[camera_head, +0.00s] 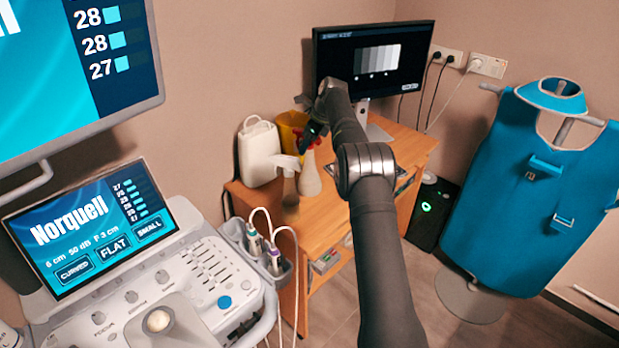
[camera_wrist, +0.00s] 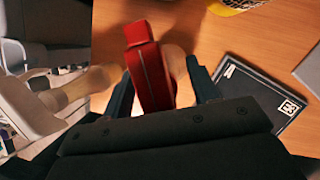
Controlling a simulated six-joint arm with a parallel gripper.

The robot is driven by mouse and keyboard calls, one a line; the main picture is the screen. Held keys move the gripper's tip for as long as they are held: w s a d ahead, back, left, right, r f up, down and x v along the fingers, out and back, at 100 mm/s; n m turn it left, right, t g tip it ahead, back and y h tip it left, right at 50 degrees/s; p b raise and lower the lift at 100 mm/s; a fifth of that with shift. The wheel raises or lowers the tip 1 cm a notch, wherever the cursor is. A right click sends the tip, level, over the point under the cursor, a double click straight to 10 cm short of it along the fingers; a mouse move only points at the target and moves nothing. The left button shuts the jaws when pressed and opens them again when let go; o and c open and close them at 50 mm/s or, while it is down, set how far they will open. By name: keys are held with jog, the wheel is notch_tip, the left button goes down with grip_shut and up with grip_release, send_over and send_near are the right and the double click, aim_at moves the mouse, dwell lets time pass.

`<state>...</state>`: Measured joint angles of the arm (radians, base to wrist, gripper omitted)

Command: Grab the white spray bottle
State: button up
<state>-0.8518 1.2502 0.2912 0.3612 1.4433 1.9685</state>
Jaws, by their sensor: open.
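Two spray bottles stand side by side on the wooden desk. One has a white trigger head (camera_head: 286,161) and a see-through brownish body; in the wrist view its white head (camera_wrist: 28,105) is at the left. The other has a red head (camera_wrist: 148,62) and a pale, whitish body (camera_head: 310,180). I cannot tell for sure which the task calls white. My gripper (camera_wrist: 162,85) is open, pointing down, with its dark fingers on either side of the red head. In the head view my gripper (camera_head: 314,137) partly hides that head. Whether a finger touches it is unclear.
A white canister (camera_head: 258,152) and a yellow container (camera_head: 291,130) stand behind the bottles. A monitor (camera_head: 372,62) is at the back of the desk (camera_head: 409,146). A dark flat item (camera_wrist: 250,92) lies right of my gripper. The ultrasound console (camera_head: 190,270) is at front left.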

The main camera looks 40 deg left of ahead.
jog(key=shift+f, duration=0.1)
grip_shut()
dwell(1.3)
